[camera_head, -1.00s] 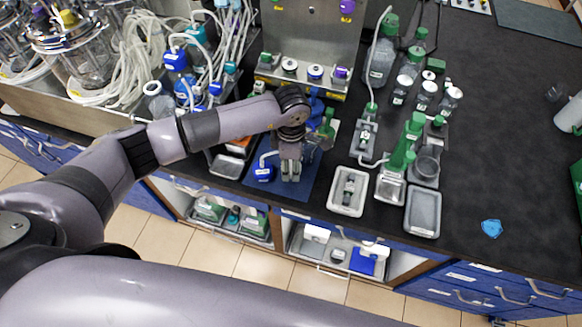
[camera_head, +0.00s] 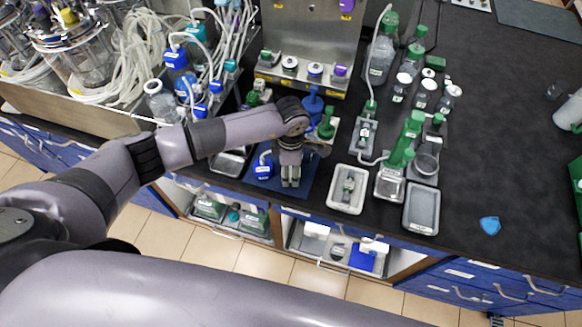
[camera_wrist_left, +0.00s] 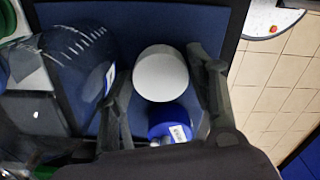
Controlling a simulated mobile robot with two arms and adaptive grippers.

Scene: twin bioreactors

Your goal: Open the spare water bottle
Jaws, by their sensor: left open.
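My left gripper (camera_head: 290,184) points down over the blue mat (camera_head: 258,187) near the bench's front edge. Its fingers are apart in the left wrist view (camera_wrist_left: 165,105). A round white top (camera_wrist_left: 160,74) and a blue labelled part (camera_wrist_left: 172,122) show between the fingers; I cannot tell whether the fingers touch them. A clear bottle with white graduation marks (camera_wrist_left: 78,58) lies in view to their left. Which of these is the spare water bottle is unclear. My right gripper is out of view.
A white tray (camera_head: 346,203) and a grey tray (camera_head: 421,221) are right of the mat. Green-capped bottles (camera_head: 381,62) and small vials stand behind. Bioreactors (camera_head: 75,50) with tubing are at the far left. The right side of the bench is mostly clear.

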